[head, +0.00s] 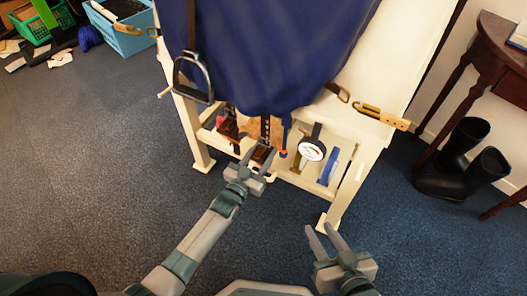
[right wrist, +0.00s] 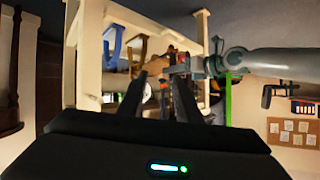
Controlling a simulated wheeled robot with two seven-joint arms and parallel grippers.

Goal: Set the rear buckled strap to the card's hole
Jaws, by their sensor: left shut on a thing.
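A dark strap with a row of holes (head: 265,130) hangs below the blue cloth (head: 265,45) at the front of the cream stand. My left gripper (head: 258,154) is shut on the lower part of this strap; its fingers hide some of the strap and any buckle there. In the right wrist view my left gripper (right wrist: 176,68) reaches in from the right. My right gripper (head: 321,229) is open and empty, apart from the stand and lower right of my left gripper. The card's marking cannot be read; small papers on a board (right wrist: 292,132) show in the right wrist view.
A stirrup (head: 193,78) hangs at left. A tan holed strap end (head: 384,117) sticks out right. Black boots (head: 464,160) stand by a dark table. Front floor is clear.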

